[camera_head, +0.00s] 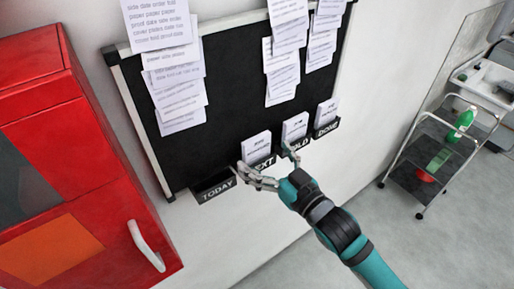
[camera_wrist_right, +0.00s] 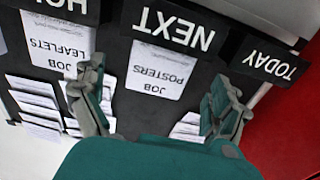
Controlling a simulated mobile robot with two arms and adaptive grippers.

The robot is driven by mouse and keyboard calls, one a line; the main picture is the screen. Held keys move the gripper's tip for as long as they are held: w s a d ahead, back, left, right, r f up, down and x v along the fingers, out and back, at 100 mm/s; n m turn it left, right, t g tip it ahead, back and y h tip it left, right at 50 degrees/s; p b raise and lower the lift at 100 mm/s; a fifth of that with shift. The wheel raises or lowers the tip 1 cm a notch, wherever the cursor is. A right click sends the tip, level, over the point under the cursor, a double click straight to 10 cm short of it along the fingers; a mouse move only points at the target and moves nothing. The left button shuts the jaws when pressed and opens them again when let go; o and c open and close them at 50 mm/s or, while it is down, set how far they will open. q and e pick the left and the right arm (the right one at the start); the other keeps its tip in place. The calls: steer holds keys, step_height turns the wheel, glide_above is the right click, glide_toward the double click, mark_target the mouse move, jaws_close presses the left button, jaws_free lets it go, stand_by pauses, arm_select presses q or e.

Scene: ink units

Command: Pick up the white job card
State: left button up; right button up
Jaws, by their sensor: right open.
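White job cards stand in labelled black pockets along the lower edge of a black board. The card in the NEXT pocket (camera_head: 256,147) reads JOB POSTERS; it also shows upside down in the wrist view (camera_wrist_right: 160,70). The HOLD pocket's card (camera_head: 295,127) reads JOB LEAFLETS in the wrist view (camera_wrist_right: 58,45). Another card (camera_head: 326,111) stands in the DONE pocket. The TODAY pocket (camera_head: 215,189) shows no card. My right gripper (camera_head: 266,166) is open and empty in front of the NEXT pocket. In the wrist view its fingers (camera_wrist_right: 158,98) are spread either side of the POSTERS card. My left gripper is out of view.
Paper sheets (camera_head: 180,95) hang in overlapping columns on the black board (camera_head: 232,85). A red cabinet (camera_head: 85,165) with a pale handle stands close at the left. A trolley (camera_head: 425,170) with a green bottle (camera_head: 461,123) stands at the right. Floor between looks clear.

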mark_target(259, 152)
steer(key=p+x, duration=0.1)
steer(key=x, duration=0.2)
steer(key=shift+w+a, duration=0.25)
steer(key=shift+w, duration=0.05)
steer(key=shift+w+a+f, duration=0.1)
steer(key=shift+w+f, duration=0.05)
steer(key=shift+w, duration=0.05)
steer(key=shift+s, duration=0.1)
steer(key=c, duration=1.2)
